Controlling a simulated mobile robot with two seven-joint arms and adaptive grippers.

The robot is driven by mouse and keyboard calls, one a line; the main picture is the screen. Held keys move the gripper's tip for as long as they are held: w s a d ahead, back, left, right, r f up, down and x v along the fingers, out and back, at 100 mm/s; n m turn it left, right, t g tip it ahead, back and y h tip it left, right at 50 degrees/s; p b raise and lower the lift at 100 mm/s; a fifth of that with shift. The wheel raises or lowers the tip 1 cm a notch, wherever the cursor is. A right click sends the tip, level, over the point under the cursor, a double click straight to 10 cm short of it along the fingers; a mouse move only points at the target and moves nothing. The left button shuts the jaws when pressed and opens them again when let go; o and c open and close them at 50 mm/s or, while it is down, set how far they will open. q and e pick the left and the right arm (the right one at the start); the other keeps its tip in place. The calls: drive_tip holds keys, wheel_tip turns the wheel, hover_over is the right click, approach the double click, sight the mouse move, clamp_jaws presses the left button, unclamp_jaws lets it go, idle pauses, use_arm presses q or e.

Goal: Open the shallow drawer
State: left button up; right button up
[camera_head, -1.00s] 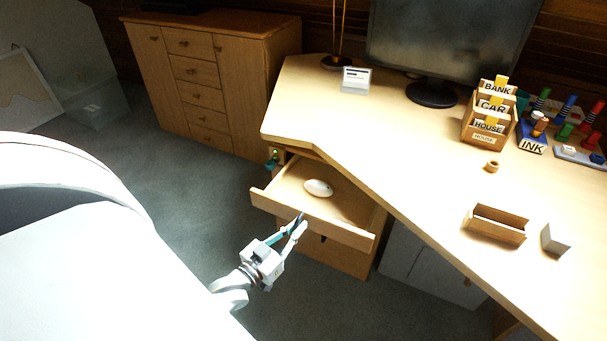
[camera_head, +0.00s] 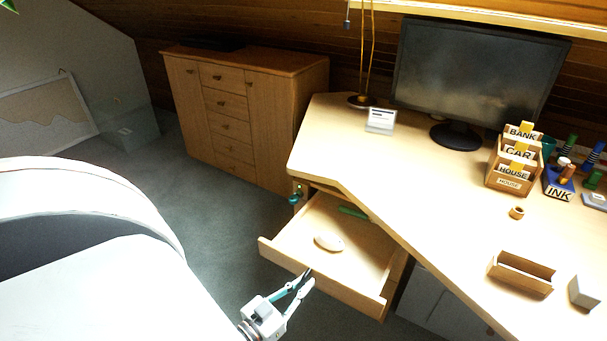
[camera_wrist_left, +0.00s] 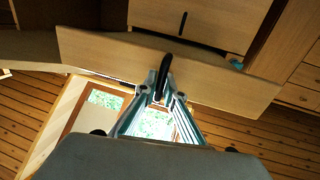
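The shallow drawer (camera_head: 322,284) under the desk is pulled well out, its inside showing. A white mouse-shaped object (camera_head: 329,243) and a green item (camera_head: 353,212) lie in it. My left gripper (camera_head: 307,279) is at the middle of the drawer front. In the left wrist view its fingertips (camera_wrist_left: 160,92) close around the dark upright handle (camera_wrist_left: 163,76) on the drawer front (camera_wrist_left: 215,78). My right gripper is in neither view.
The desk (camera_head: 400,205) carries a monitor (camera_head: 475,75), a card box (camera_head: 510,172), an ink stand (camera_head: 558,187) and a small open wooden box (camera_head: 521,275). A wooden cabinet (camera_head: 245,110) stands at the back left. Carpeted floor left of the drawer is clear.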

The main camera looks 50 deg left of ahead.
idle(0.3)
use_arm(q)
drive_tip(key=s, duration=1.2)
drive_tip(key=shift+d, duration=0.25)
